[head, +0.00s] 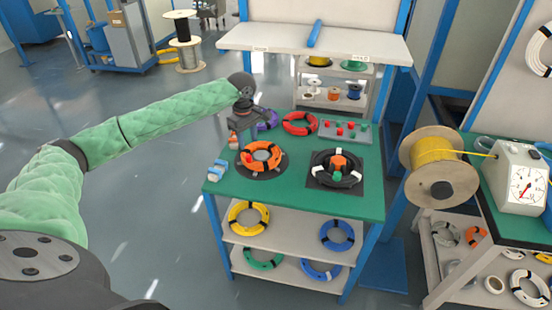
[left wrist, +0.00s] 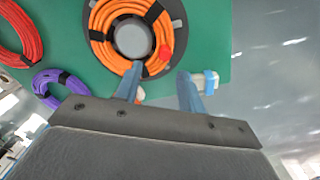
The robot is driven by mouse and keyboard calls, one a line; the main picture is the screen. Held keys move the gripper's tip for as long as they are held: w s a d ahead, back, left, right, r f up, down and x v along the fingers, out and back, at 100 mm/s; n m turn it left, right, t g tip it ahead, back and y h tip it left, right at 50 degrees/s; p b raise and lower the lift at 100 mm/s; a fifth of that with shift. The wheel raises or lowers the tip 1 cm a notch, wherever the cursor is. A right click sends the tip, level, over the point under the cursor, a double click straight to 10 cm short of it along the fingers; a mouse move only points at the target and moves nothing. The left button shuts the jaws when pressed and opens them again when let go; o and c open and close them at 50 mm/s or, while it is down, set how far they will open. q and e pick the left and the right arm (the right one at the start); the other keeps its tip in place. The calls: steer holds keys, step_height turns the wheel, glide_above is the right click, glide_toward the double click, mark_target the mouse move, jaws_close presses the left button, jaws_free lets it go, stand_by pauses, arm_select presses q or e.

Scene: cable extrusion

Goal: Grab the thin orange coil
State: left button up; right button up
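The orange coil (head: 274,163) lies on a dark round base on the green table, around a central hub, with black ties on it. In the left wrist view the orange coil (left wrist: 105,52) circles a grey hub (left wrist: 132,38). A red knob (left wrist: 164,53) shows by its inner edge. My left gripper (head: 243,138) points down above the table, at the coil's back left side. In the left wrist view its two fingers (left wrist: 159,88) are apart with nothing held between them. My right gripper is not in view.
A purple coil (head: 268,120) and a red coil (head: 299,123) lie behind. A black coil (head: 325,178) lies to the right, near a button box (head: 344,131). A small white-and-blue box (head: 217,170) sits at the left edge. A shelf (head: 288,244) below holds more coils.

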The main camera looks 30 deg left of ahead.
mark_target(249, 156)
arm_select(q)
steer(key=shift+s+a+f+n, duration=0.15)
steer(key=shift+s+a+n, duration=0.2)
steer(key=shift+n, duration=0.45)
steer(key=shift+a+n, duration=0.15)
steer(key=shift+n, duration=0.25)
steer(key=shift+w+d+n, duration=0.1)
steer(key=shift+d+n, duration=0.25)
steer(key=shift+n, duration=0.05)
steer(key=shift+a+f, duration=0.25)
steer(key=shift+f, duration=0.9)
steer(key=shift+f+p, duration=0.3)
steer(key=f, duration=0.1)
steer(key=d+f+p, duration=0.1)
steer(key=f, duration=0.1)
steer(key=shift+f, duration=0.9)
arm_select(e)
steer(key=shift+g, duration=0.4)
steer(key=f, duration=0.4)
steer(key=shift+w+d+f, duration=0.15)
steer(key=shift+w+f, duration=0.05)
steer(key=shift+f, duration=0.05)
arm_select(q)
steer(key=shift+c, duration=0.2)
